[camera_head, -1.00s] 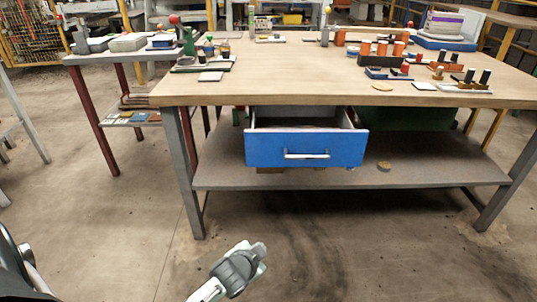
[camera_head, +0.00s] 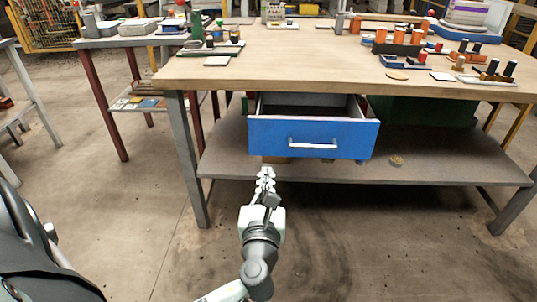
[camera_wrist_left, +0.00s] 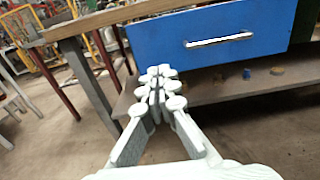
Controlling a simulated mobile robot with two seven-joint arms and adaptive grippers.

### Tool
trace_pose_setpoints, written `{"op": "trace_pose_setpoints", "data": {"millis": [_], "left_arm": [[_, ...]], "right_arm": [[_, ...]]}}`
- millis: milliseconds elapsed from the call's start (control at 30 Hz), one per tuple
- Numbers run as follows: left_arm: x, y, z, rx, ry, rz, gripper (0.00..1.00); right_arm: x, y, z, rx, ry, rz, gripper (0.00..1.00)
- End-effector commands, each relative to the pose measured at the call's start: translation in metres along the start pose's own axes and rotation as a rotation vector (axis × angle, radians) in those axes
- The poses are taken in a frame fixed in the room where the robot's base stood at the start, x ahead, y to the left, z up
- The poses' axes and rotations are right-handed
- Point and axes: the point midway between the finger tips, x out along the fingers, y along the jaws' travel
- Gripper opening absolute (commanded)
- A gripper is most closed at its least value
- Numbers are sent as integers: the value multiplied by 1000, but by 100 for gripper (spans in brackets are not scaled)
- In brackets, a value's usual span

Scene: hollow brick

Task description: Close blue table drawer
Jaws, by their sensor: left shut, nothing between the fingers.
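The blue drawer (camera_head: 270,138) hangs under the wooden table top and is pulled out; its inside shows above the front panel. A pale bar handle (camera_head: 312,144) runs across its front. My left gripper (camera_head: 265,174) is shut and empty, in front of and below the drawer's left part, apart from the handle. In the left wrist view, the gripper (camera_wrist_left: 160,78) points toward the lower left of the drawer front (camera_wrist_left: 165,42), with the handle (camera_wrist_left: 219,40) to its upper right. I cannot tell whether the fingertips touch the panel. My right gripper is not in view.
The table top (camera_head: 300,68) carries several blocks and trays. A grey lower shelf (camera_head: 440,172) lies under the drawer, with a small round brown piece (camera_head: 396,160) on it. A grey table leg (camera_head: 185,155) stands left of the drawer. The floor in front is clear.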

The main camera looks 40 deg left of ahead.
Motion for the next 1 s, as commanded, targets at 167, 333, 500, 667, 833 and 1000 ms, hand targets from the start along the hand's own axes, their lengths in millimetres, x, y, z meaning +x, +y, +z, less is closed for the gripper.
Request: {"op": "trace_pose_setpoints", "data": {"millis": [167, 333, 500, 667, 833, 1000], "left_arm": [[24, 1, 2, 5, -5, 2, 0], [61, 1, 2, 3, -5, 3, 0], [96, 1, 1, 1, -3, 3, 0], [121, 1, 1, 1, -1, 3, 0], [134, 1, 0, 1, 0, 1, 0], [138, 1, -1, 0, 2, 1, 0]], "right_arm": [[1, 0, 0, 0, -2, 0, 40], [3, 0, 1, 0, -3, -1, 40], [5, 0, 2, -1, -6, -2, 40], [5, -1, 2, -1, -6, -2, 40], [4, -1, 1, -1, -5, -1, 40], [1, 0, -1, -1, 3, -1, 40]]}}
